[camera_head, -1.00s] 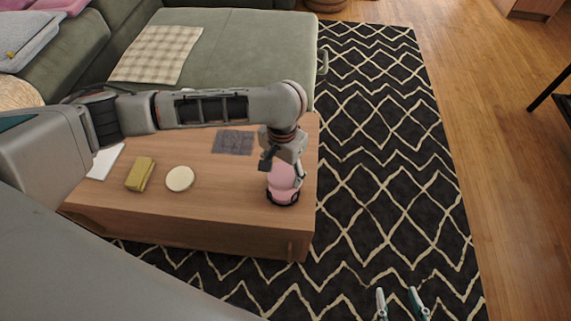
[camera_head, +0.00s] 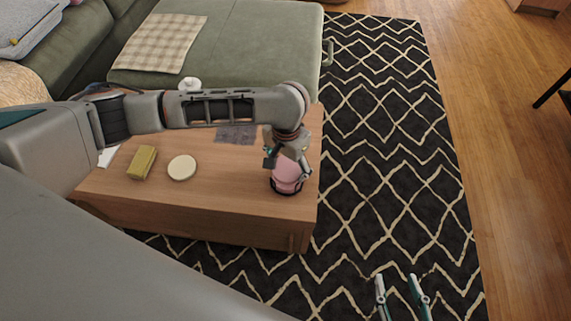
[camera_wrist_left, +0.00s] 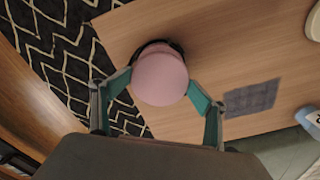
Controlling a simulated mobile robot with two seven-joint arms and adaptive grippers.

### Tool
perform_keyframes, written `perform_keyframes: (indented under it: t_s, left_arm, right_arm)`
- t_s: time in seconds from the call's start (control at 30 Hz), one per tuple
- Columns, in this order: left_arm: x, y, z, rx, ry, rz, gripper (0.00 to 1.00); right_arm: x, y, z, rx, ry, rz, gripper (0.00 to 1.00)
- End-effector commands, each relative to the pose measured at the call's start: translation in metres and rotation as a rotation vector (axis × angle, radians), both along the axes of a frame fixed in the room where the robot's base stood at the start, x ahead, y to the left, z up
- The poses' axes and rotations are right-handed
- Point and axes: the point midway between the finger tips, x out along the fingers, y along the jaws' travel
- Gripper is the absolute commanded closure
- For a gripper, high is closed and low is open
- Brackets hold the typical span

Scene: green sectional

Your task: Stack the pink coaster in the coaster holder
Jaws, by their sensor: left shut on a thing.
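The pink coaster (camera_wrist_left: 160,79) is a round disc held between the fingers of my left gripper (camera_wrist_left: 160,85). In the head view the pink shape (camera_head: 286,178) is directly under my left gripper (camera_head: 285,158), at the right end of the wooden table. The dark round coaster holder (camera_head: 287,191) is around and under the pink; its rim shows as a dark edge (camera_wrist_left: 177,46) behind the coaster in the left wrist view. I cannot tell whether the held coaster touches the holder or what lies under it. My right gripper (camera_head: 402,298) is open and empty over the rug.
The wooden table (camera_head: 225,190) also bears a round cream disc (camera_head: 182,167), a yellow-green block (camera_head: 142,162), a grey flat mat (camera_head: 236,134) and a white object (camera_head: 190,86) at the back. The green sofa (camera_head: 245,50) stands behind. The patterned rug (camera_head: 390,140) is clear.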

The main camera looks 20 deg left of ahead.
Motion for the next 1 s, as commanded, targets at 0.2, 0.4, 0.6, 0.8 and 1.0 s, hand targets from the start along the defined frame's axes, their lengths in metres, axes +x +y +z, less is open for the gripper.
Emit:
perform_keyframes:
  t_s: [0.2,0.4,0.6,0.8,1.0]
  left_arm:
    - [-0.019,0.004,-0.035,0.013,0.049,0.005,0.67]
    - [-0.019,0.004,-0.034,0.013,0.050,0.005,0.00]
    - [-0.018,0.004,-0.027,0.013,0.047,0.004,0.00]
    - [-0.013,0.004,0.003,0.011,0.035,0.002,0.00]
    - [-0.010,0.003,0.050,0.009,0.025,0.003,0.00]
  right_arm:
    - [-0.010,-0.001,-0.017,-0.006,0.033,0.006,0.60]
    - [-0.009,-0.001,-0.015,-0.005,0.030,0.006,0.60]
    - [-0.005,0.001,-0.009,0.005,0.019,-0.002,0.60]
    - [-0.004,0.001,-0.007,0.003,0.015,0.000,0.60]
    - [-0.003,0.001,-0.005,0.002,0.010,0.001,0.60]
